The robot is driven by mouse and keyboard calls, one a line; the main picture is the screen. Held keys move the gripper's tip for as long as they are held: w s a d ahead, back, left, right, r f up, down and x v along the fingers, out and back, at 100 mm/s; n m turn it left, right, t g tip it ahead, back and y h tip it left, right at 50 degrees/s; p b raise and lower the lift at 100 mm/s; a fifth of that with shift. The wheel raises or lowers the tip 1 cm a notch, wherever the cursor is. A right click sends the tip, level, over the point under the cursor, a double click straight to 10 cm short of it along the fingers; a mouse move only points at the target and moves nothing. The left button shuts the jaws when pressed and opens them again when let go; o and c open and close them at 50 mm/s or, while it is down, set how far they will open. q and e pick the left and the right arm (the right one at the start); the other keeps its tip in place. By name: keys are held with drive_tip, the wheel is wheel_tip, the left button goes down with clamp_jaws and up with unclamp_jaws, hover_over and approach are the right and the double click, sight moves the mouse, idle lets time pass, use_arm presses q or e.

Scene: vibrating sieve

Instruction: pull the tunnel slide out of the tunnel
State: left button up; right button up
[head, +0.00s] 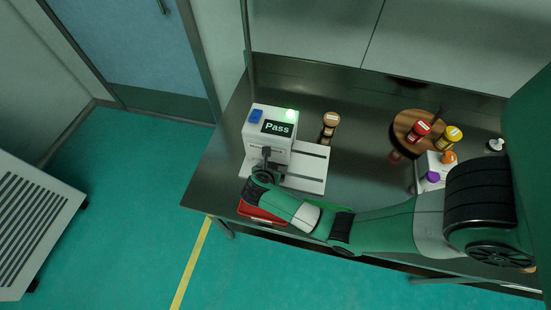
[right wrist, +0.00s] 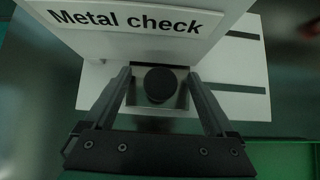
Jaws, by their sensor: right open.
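The metal check machine (head: 272,131) is a white box on a white base plate at the left of the table. Its display reads "Pass" and a green light glows on top. In the right wrist view, the tunnel slide (right wrist: 184,105) shows as a grey plate with a round black knob (right wrist: 160,84) at the tunnel opening, below the "Metal check" label. My right gripper (right wrist: 160,76) is open, with one finger on each side of the knob and visible gaps. In the head view this gripper (head: 266,160) hides the slide. My left gripper is not in view.
A brown-capped jar (head: 330,122) stands behind the machine's right side. A red object (head: 258,215) lies at the table's front edge, partly under my right arm. A round wooden board (head: 403,122) with red and yellow bottles stands further right. The table middle is clear.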

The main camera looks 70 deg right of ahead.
drive_tip(key=shift+c, duration=1.1)
drive_tip(key=shift+s+r+p, duration=0.1)
drive_tip(key=shift+s+p, duration=0.85)
drive_tip(key=shift+s, duration=0.2)
drive_tip(key=shift+s+d+p, duration=0.15)
drive_tip(key=shift+s+p, duration=0.95)
drive_tip(key=shift+s, duration=0.8)
drive_tip(key=shift+s+d+p, duration=0.1)
drive_tip(key=shift+s+p, duration=0.95)
drive_tip(key=shift+s, duration=0.85)
drive_tip(key=shift+s+d+p, duration=0.1)
drive_tip(key=shift+s+p, duration=0.7)
drive_tip(key=shift+s, duration=1.1)
